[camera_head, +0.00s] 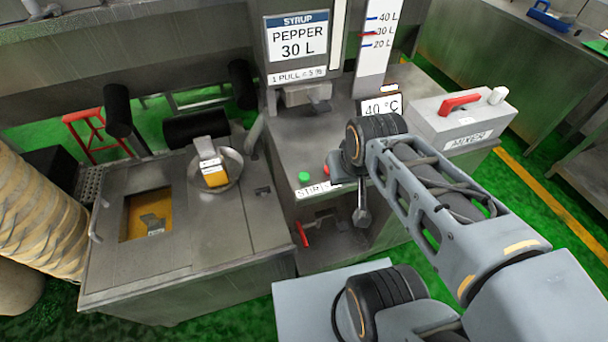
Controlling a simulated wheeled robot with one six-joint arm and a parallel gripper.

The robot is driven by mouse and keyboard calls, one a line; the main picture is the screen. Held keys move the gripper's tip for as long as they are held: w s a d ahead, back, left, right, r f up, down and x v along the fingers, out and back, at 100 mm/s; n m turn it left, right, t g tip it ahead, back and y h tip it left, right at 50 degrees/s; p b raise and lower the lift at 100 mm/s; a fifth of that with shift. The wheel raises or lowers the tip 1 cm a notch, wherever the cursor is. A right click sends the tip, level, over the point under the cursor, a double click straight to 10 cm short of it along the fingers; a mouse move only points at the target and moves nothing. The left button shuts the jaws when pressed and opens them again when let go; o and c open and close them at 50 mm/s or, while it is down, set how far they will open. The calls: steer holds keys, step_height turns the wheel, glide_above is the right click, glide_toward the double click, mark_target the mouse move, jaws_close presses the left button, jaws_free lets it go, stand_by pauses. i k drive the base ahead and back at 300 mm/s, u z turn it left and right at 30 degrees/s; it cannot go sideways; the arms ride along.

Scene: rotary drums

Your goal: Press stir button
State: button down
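A green button (304,177) sits on the grey metal top of the machine, just behind a white label (313,190) that reads STIR and is partly covered on its right. A red button (327,170) is to the right of the green one, partly hidden by my wrist. My gripper (362,216) seems to be the narrow grey part hanging below my wrist, in front of the machine and to the right of the buttons. It looks apart from the green button. Its fingers are too small and dark to tell whether they are open or shut.
Behind stand a syrup dispenser (297,45) marked PEPPER 30 L, a level scale (375,40) and a 40 °C display (381,106). A mixer box (462,118) with a red handle is at right. A hatch cabinet (200,250) is at left. A red lever (301,234) is below the label.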

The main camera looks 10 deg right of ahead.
mark_target(303, 176)
steer(key=z, duration=1.9)
steer(key=k, duration=1.5)
steer(key=u, duration=1.7)
steer(key=i, duration=0.5)
steer(key=u, duration=0.1)
